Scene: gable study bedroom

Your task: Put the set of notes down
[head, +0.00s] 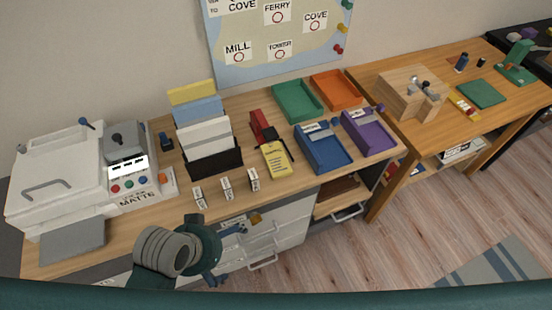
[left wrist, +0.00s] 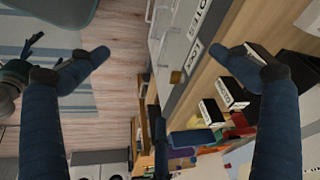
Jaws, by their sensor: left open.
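A yellow lettered pad (head: 275,160), which may be the set of notes, lies on the desk beside a red object (head: 259,127). I cannot confirm it is the set. My left gripper (head: 238,250) is in front of the desk's front edge, by the white drawers, apart from the pad. In the left wrist view the two fingers of my left gripper (left wrist: 163,68) are spread wide, with nothing held between them. My right gripper does not show in the head view.
Small label blocks (head: 226,186) stand along the desk's front near a dark sorter (head: 215,164) of upright sheets. Blue (head: 324,153) and purple (head: 372,136) trays stand to the right. A white machine (head: 62,182) fills the left end. Bare desktop shows around the blocks.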

